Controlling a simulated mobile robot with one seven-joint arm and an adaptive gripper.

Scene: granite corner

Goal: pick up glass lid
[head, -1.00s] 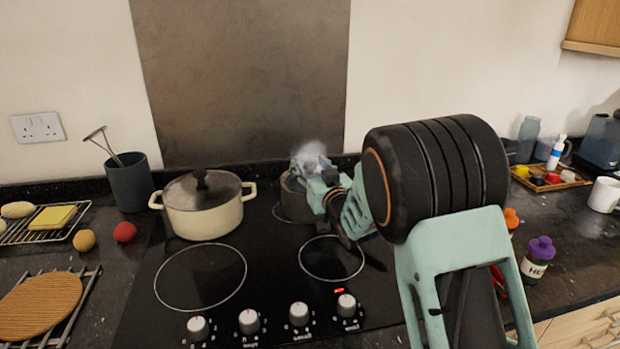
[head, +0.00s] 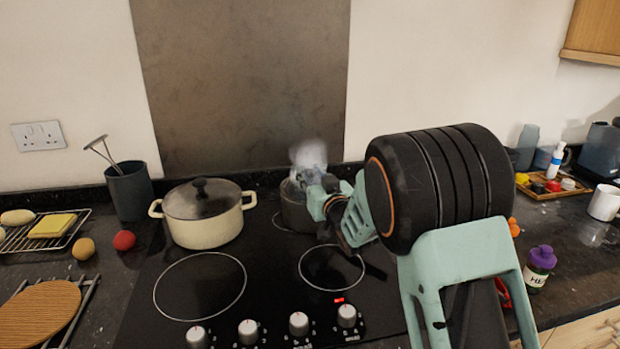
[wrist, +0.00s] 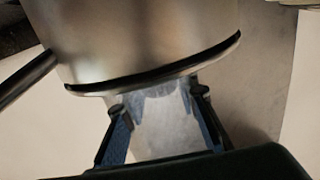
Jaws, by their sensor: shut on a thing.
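My gripper (head: 318,186) is at the top of a grey metal saucepan (head: 297,215) on the back right ring. In the wrist view my gripper (wrist: 158,103) has its two fingers on either side of a pale, translucent piece (wrist: 160,110), which looks like the glass lid at the saucepan's rim. Haze and my gripper hide most of the lid, so its outline is unclear. The saucepan (wrist: 150,45) fills the upper wrist view, with its handle to the left. A different, dark-knobbed lid (head: 201,200) sits on a cream pot.
The cream pot (head: 205,232) stands left of the saucepan. Pale steam (head: 309,153) rises above the saucepan. A dark utensil holder (head: 130,191) is behind left, and a purple-capped jar (head: 540,268) is at the right. The front rings of the hob (head: 255,270) are clear.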

